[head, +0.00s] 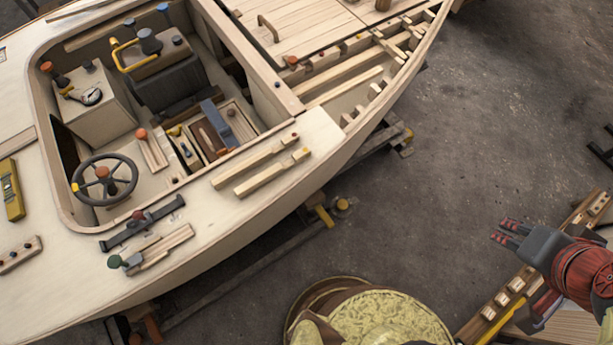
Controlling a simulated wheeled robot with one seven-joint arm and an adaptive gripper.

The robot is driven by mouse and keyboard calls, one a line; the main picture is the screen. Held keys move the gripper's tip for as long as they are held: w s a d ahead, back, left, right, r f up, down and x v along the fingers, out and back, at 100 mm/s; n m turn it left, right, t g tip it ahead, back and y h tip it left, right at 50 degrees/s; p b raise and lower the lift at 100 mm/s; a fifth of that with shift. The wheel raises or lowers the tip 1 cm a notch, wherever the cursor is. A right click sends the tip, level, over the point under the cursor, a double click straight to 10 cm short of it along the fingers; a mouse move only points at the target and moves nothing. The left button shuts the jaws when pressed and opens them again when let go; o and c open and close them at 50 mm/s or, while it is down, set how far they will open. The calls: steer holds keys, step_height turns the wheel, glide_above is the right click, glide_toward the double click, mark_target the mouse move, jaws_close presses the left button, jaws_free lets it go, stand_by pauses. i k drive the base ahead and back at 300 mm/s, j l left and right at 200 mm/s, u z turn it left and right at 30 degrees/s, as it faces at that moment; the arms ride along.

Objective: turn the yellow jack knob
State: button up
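Yellow jack parts show low beside the hull's right side, on the dark metal stand under the boat. I cannot tell for sure which of these is the jack knob. My gripper (506,231) is at the right, over the floor and well apart from all of them. Its two red-tipped fingers are apart with nothing between them.
The plywood hull (330,138) fills the upper left, with loose tools and wood pieces on its deck. A wooden rack (482,322) with small blocks stands at the lower right, close to my arm. Bare grey floor (470,140) lies between hull and gripper.

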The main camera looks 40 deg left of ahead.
mark_target(342, 204)
steer(key=u, duration=1.4)
steer(key=k, duration=0.05)
